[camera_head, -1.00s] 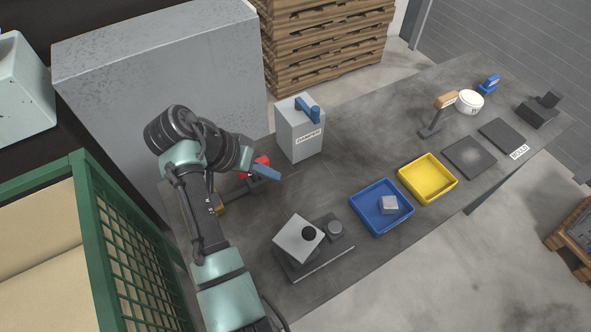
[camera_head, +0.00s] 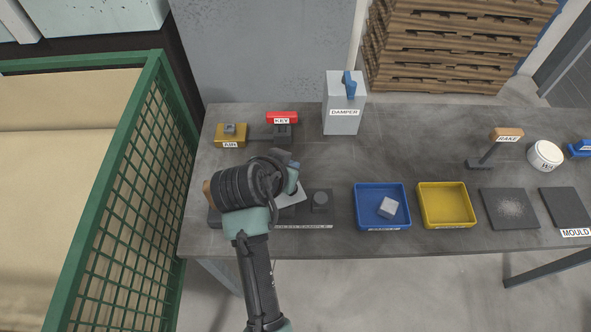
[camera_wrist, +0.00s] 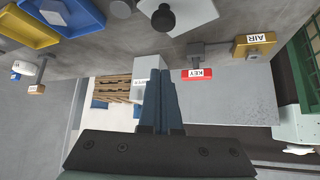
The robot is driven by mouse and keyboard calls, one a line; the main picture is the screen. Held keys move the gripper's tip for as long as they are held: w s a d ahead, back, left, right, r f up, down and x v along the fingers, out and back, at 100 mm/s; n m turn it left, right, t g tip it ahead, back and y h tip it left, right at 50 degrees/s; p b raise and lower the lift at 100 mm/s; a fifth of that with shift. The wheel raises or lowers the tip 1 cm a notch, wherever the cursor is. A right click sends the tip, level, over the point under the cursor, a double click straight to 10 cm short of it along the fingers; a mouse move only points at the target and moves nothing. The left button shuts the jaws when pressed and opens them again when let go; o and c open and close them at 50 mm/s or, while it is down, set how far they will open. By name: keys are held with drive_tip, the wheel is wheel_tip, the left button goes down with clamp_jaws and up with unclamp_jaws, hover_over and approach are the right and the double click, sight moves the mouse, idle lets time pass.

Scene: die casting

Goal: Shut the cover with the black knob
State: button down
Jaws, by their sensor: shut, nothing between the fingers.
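The cover is a light grey plate (camera_head: 292,197) on a dark base (camera_head: 320,221) at the front left of the bench. My arm hides much of it and its knob in the head view. In the wrist view the plate (camera_wrist: 195,17) is at the top, with the round black knob (camera_wrist: 163,19) standing out from it. My gripper (camera_head: 285,159) is above and just behind the cover in the head view. In the wrist view its fingers (camera_wrist: 162,88) are together and empty, apart from the knob. I cannot tell the cover's exact angle.
A round grey post (camera_head: 320,202) stands right of the cover. Behind are the yellow AIR block (camera_head: 231,139), the red KEY block (camera_head: 282,117) and the grey DAMPER box (camera_head: 343,118). A blue tray (camera_head: 383,222) and yellow tray (camera_head: 446,205) lie right. A green mesh cage (camera_head: 130,190) borders the left.

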sight(288, 199)
drive_tip(key=f, duration=0.2)
drive_tip(key=w+f+p, duration=0.1)
drive_tip(key=f, duration=0.2)
drive_tip(key=shift+w+d+f+p, duration=0.2)
drive_tip(key=shift+d+f+p, duration=0.1)
drive_tip(key=shift+d+p, duration=0.1)
drive_tip(key=shift+s+a+f, duration=0.15)
drive_tip(key=shift+s, duration=0.2)
drive_tip(key=shift+s, duration=0.1)
drive_tip(key=m+h, duration=0.1)
drive_tip(key=s+m+g+b, duration=0.1)
drive_tip(key=m, duration=0.1)
drive_tip(key=shift+s+a+f+h, duration=0.1)
drive_tip(key=shift+s+a+h, duration=0.1)
drive_tip(key=shift+a+h, duration=0.2)
drive_tip(key=shift+s+a, duration=0.25)
drive_tip(key=shift+s, duration=0.2)
